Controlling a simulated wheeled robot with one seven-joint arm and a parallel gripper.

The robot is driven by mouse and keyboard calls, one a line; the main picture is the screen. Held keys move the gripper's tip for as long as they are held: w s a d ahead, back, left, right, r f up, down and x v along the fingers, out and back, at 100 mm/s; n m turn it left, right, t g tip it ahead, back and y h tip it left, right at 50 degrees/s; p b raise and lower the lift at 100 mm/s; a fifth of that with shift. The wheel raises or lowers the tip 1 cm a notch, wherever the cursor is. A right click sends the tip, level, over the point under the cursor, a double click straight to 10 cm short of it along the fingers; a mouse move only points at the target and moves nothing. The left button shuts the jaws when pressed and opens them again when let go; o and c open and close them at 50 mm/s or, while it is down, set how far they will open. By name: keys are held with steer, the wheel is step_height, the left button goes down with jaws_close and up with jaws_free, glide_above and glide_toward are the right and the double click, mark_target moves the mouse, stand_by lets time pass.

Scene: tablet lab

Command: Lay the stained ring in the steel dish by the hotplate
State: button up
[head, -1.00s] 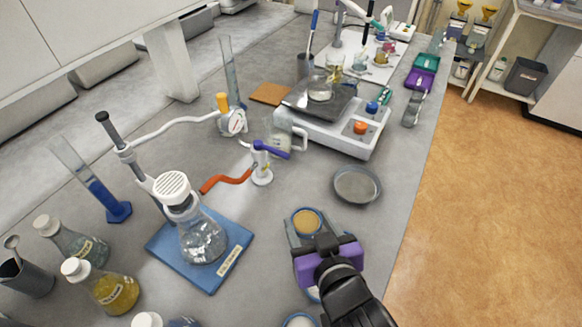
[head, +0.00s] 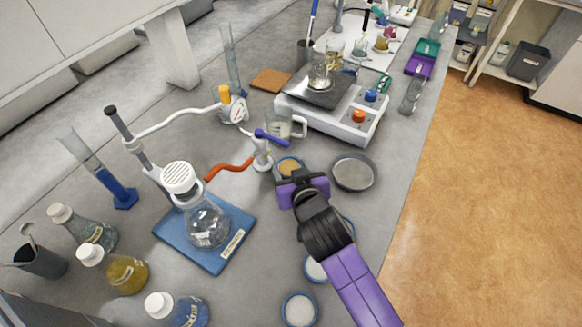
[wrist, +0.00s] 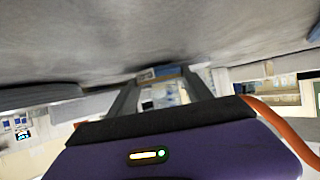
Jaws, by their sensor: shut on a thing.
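The stained ring (head: 288,165), a round piece with a tan face and a blue rim, is at my gripper's tip in the head view. My gripper (head: 291,176) is shut on it; the fingers are mostly hidden behind the purple hand. The steel dish (head: 354,173), shallow, grey and empty, lies on the bench just right of the ring. The white hotplate (head: 345,126) with a dark top stands beyond the dish. In the wrist view the fingers (wrist: 163,75) point away, and the ring cannot be made out clearly.
A small stand with a blue lever (head: 262,152) and an orange hose is close left of my gripper. A flask (head: 207,222) stands on a blue base. White-faced rings (head: 299,309) lie nearer. A glass mug (head: 280,127) stands beside the hotplate. The bench edge is right of the dish.

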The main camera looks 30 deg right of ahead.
steer(key=shift+f, duration=0.2)
steer(key=shift+f, duration=0.15)
steer(key=o, duration=1.3)
